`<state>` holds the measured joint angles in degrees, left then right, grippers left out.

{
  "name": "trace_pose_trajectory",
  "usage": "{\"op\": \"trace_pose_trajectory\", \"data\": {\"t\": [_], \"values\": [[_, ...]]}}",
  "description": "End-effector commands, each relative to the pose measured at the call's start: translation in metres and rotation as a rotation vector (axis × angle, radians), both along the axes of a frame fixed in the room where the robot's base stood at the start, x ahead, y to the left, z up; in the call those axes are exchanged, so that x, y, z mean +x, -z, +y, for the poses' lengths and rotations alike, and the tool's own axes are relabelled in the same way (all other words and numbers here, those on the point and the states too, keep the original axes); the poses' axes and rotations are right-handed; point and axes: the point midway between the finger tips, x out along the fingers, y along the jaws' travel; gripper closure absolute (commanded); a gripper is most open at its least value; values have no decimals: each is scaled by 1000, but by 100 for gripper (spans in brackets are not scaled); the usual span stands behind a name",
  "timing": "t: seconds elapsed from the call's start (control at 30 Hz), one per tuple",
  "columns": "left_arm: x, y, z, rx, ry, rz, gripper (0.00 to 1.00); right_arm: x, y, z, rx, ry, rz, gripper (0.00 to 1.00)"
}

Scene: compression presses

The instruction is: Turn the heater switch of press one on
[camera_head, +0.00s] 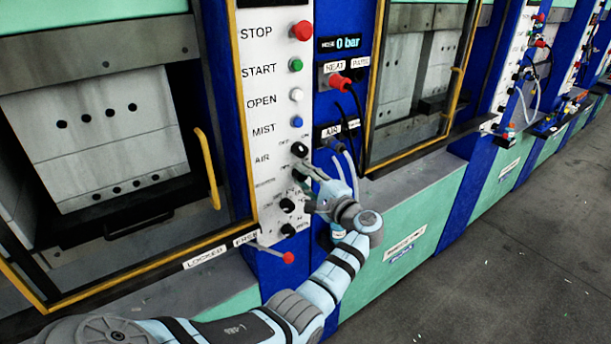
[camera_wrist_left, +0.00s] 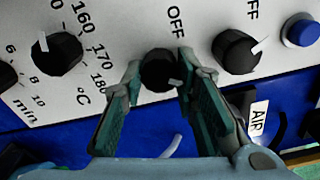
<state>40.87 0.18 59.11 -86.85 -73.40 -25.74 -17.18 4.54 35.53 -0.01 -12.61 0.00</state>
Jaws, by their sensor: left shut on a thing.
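The control panel (camera_head: 275,110) of the nearest press carries a column of buttons and black knobs. The heater knob (camera_wrist_left: 158,70), a black rotary switch with an OFF label above it in the left wrist view, sits between my left gripper's fingers. My left gripper (camera_head: 302,178) is at this knob in the head view and shut on it; its fingers (camera_wrist_left: 161,72) flank the knob in the left wrist view. A small light mark shows at the knob's lower right there. The ON label is not visible. My right gripper is not in view.
The temperature dial (camera_wrist_left: 56,54) and the air knob (camera_wrist_left: 237,50) flank the heater knob. A blue button (camera_wrist_left: 300,31) lies beyond the air knob. Red lever (camera_head: 288,257), yellow door handle (camera_head: 207,168) and hoses (camera_head: 350,135) are near my arm. Open floor (camera_head: 500,270) lies right.

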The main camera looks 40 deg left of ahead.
Motion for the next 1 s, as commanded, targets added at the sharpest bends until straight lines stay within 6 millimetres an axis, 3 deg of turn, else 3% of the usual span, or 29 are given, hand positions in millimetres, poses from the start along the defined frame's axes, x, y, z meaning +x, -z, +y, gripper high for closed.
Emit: {"op": "trace_pose_trajectory", "data": {"t": [0.43, 0.47, 0.57, 0.87, 1.0], "values": [[0, 1, 0, 2, 1, 12, 100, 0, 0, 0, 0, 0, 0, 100], [0, 1, 0, 2, 1, 11, 68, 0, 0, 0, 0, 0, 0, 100], [0, 1, 0, 2, 0, 11, 53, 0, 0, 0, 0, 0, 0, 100], [-1, 1, -1, 2, 0, 10, 53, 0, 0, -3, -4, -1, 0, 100], [-5, 1, -18, 1, 2, 9, 53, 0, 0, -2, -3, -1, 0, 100]]}}
